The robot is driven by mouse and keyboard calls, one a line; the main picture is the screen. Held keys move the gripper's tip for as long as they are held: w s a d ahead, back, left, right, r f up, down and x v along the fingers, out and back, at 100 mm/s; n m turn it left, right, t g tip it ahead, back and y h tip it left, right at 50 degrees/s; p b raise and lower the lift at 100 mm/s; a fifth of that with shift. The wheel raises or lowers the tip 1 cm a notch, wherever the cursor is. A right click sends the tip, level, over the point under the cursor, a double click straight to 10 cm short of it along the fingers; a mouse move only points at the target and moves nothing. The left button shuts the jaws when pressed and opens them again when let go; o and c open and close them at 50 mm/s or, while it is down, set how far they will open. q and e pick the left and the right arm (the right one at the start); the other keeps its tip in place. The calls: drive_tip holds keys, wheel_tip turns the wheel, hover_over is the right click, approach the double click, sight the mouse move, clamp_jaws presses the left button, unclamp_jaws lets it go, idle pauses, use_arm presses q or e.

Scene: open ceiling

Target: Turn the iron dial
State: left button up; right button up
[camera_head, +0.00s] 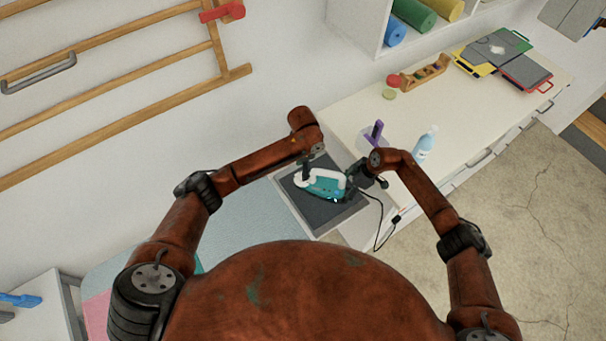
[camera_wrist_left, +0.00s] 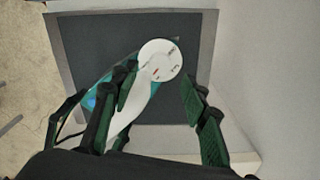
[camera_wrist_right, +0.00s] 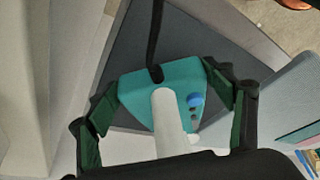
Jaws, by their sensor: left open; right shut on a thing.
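The teal and white iron (camera_head: 325,186) rests over a dark grey pad (camera_head: 303,206) in the head view. Its round white dial (camera_wrist_left: 161,60) shows in the left wrist view, with small markings on its face. My left gripper (camera_wrist_left: 160,92) is open, with its green-padded fingers either side of the dial and iron handle. My right gripper (camera_wrist_right: 168,88) is shut on the teal rear part of the iron (camera_wrist_right: 141,93), one finger on each side. In the head view, my left gripper (camera_head: 304,176) is partly hidden by its arm.
A black cord (camera_head: 381,228) runs from the iron's rear. A pale table (camera_head: 440,120) to the right holds a spray bottle (camera_head: 424,145), a purple item in a bin (camera_head: 376,131) and several folders (camera_head: 497,50). A wall is close on the left.

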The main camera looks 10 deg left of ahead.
use_arm(q)
drive_tip(key=shift+f, duration=2.55)
drive_tip(key=shift+c, duration=0.6)
clamp_jaws()
drive_tip(key=shift+m, duration=0.4)
drive_tip(key=m, duration=0.3)
drive_tip(key=shift+r+m, duration=0.1)
drive_tip(key=shift+m, duration=1.8)
